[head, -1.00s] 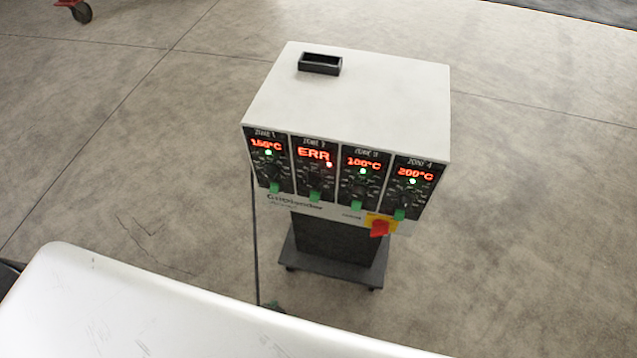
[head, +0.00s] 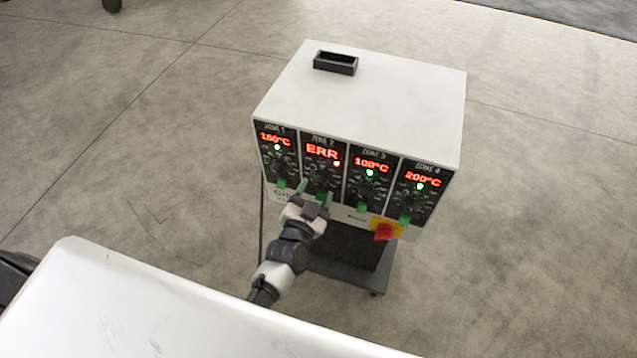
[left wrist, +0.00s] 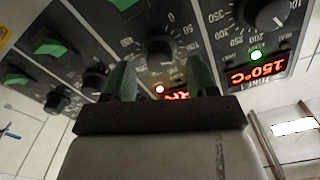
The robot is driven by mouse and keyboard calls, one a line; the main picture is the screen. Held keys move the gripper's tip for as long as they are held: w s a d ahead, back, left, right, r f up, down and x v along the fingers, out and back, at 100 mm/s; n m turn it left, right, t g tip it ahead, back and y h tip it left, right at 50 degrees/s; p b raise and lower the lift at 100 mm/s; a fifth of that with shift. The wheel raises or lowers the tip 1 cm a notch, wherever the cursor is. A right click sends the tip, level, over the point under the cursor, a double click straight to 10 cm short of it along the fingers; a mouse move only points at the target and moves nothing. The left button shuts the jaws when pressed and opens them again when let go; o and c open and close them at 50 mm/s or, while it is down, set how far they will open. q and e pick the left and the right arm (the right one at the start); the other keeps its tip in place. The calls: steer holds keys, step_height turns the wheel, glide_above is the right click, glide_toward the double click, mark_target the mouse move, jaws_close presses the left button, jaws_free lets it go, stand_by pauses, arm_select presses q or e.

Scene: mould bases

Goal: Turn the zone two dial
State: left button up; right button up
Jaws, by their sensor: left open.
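The zone two dial (head: 319,181) is a round black knob on the second panel from the left of a white control box, under a red "ERR" display (head: 322,151). In the left wrist view, the picture is upside down and the dial (left wrist: 160,48) shows beyond my fingers, between them in the picture. My left gripper (head: 314,192) is at the lower front of the zone two panel. In the left wrist view my gripper (left wrist: 160,80) has its two green fingers apart with nothing between them. Whether they touch the panel cannot be told. My right gripper is not in view.
Zone 1 (head: 277,140), zone 3 (head: 371,163) and zone 4 (head: 422,180) displays read 150, 100 and 200 degrees. Green switches sit below the dials. A red knob on yellow (head: 384,232) is at lower right. A black tray (head: 335,63) lies on top.

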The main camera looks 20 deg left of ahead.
arm_select(q)
steer(key=shift+w+d, duration=0.1)
steer(key=shift+w, duration=1.3)
steer(key=shift+c, duration=0.5)
steer(key=c, duration=0.8)
steer(key=shift+c, duration=0.2)
